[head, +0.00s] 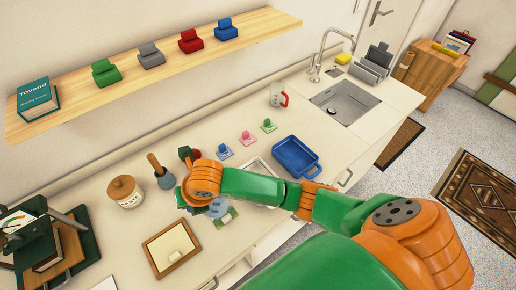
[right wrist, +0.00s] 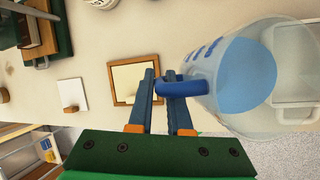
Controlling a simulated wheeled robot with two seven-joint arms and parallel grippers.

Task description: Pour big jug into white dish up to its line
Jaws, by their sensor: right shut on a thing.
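The big jug (right wrist: 245,75) is clear, with blue marks, a blue handle (right wrist: 184,88) and blue liquid inside. My right gripper (right wrist: 165,82) is shut on that handle. In the head view my right arm hides most of this gripper, and the jug (head: 218,208) shows as a small bluish round patch below it. I cannot tell how far the jug is tilted. The white dish (head: 262,166) lies on the counter, to the jug's upper right, largely hidden behind my arm. Its line and contents cannot be seen. My left gripper is not in view.
A blue tray (head: 296,156) lies right of the white dish. A lidded pot (head: 125,191), a plunger-like tool (head: 161,174) and a wooden frame (head: 171,247) are to the left. Small coloured stands (head: 248,138) and a mug (head: 278,95) sit behind.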

